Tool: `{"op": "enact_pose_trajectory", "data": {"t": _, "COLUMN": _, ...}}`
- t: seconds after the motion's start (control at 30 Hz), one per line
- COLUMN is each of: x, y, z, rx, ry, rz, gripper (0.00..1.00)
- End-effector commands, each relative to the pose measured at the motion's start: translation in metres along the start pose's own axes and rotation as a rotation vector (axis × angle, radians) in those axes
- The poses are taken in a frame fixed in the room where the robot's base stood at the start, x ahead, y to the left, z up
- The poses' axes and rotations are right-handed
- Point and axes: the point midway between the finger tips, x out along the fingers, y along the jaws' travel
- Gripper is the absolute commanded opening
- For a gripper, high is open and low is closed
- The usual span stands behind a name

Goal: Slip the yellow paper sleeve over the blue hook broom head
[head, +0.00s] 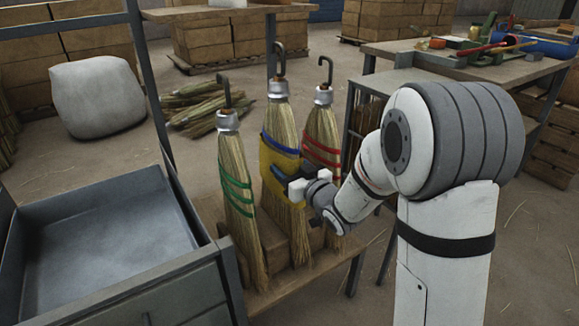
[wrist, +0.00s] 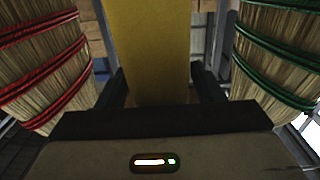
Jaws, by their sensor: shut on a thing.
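The blue hook broom head (head: 281,118) stands upright, hook up, in the middle of three on a wooden stand. The yellow paper sleeve (head: 273,158) is around its bristles, with a blue band showing just above the sleeve and bristles showing below it. My gripper (head: 288,176) is at the sleeve's front right side, shut on it. In the wrist view the sleeve (wrist: 148,45) fills the space between my two dark fingers (wrist: 160,88). The sleeve's far side is hidden.
A green-banded broom (head: 235,180) stands close on the left and a red-banded broom (head: 322,140) close on the right. A grey metal bin (head: 110,235) is at the left. A cluttered workbench (head: 430,55) stands at the back right.

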Motion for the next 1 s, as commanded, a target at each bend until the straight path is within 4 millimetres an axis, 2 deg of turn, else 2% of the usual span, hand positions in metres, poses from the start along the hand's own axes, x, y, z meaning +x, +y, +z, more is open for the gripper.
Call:
{"op": "enact_pose_trajectory", "data": {"t": 0.67, "x": -0.0001, "y": -0.0001, "z": 0.0086, "rx": 0.0, "ry": 0.0, "rz": 0.0, "gripper": 0.39}}
{"op": "enact_pose_trajectory", "data": {"t": 0.7, "x": -0.0001, "y": -0.0001, "z": 0.0086, "rx": 0.0, "ry": 0.0, "rz": 0.0, "gripper": 0.63}}
{"op": "enact_pose_trajectory", "data": {"t": 1.0, "x": 0.0, "y": -0.0001, "z": 0.0086, "rx": 0.0, "ry": 0.0, "rz": 0.0, "gripper": 0.86}}
